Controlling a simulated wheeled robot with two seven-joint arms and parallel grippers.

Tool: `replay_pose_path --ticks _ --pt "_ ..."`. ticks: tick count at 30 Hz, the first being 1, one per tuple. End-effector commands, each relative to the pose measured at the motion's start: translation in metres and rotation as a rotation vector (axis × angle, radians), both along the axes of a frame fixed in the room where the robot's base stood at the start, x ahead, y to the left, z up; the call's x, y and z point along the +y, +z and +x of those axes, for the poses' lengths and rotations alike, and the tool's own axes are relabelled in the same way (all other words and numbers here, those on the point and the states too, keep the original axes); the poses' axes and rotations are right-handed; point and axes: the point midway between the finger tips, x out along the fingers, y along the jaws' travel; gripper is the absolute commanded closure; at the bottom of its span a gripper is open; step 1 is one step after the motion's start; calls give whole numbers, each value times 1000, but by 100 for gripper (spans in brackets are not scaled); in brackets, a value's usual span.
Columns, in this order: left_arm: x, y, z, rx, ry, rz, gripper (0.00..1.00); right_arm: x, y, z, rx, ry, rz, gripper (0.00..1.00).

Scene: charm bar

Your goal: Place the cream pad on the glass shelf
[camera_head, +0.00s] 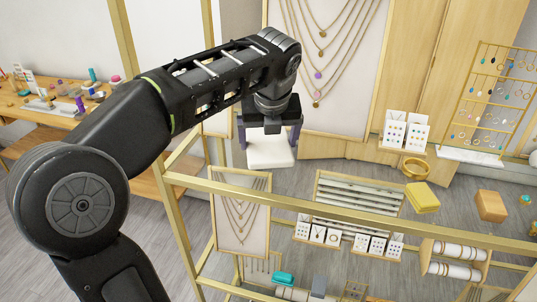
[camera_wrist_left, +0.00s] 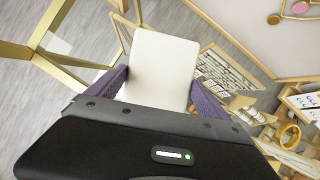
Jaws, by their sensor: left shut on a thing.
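My left gripper (camera_head: 270,128) is shut on the cream pad (camera_head: 268,152), a flat, pale square block. The pad is held in the air at the left end of the gold-framed display stand. In the left wrist view the cream pad (camera_wrist_left: 160,68) sits between the two purple-grey fingers of my left gripper (camera_wrist_left: 160,93). The glass shelf (camera_head: 455,202) is clear, with the grey floor showing through it, so its exact extent is hard to tell. My right gripper is not in view.
On the right are a yellow box (camera_head: 422,198), a gold bangle (camera_head: 415,168), an orange-tan block (camera_head: 491,206) and earring cards (camera_head: 405,130). A gold rail (camera_head: 345,222) crosses in front. Below are a necklace board (camera_head: 240,212) and a slatted tray (camera_head: 360,195).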

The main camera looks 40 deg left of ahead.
Motion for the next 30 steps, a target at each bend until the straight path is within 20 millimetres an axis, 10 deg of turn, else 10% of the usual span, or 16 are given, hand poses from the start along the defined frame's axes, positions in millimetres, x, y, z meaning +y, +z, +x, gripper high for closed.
replay_pose_path --ticks 29,30 --pt "0 -45 0 -1 1 -1 51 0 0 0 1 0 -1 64" --pt "0 -44 0 -1 1 -1 7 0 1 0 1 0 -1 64"
